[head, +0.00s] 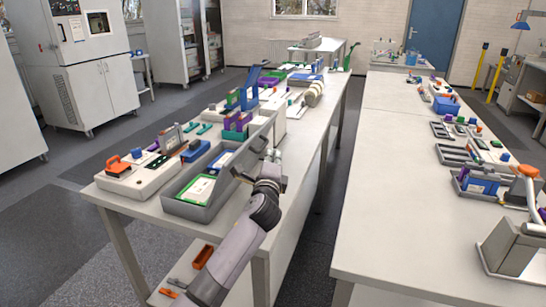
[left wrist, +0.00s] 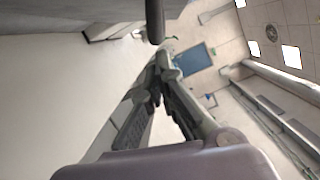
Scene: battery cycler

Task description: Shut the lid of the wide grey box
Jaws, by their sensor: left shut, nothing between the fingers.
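The wide grey box (head: 180,208) stands open near the front end of the left table. A green-edged white card (head: 197,189) and a blue item lie inside it. Its grey lid (head: 246,146) stands raised along the box's right side. My left gripper (head: 270,158) is just right of the lid, above the table's right edge. Whether it touches the lid cannot be told. In the left wrist view the dark fingers (left wrist: 165,55) come together at the tips with nothing between them. My right gripper is not in view.
An orange-handled item (head: 118,166) on a pale tray sits left of the box. Several small coloured parts and a blue-and-green stand (head: 249,92) are behind it. A floor gap separates this table from the right table (head: 390,170).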

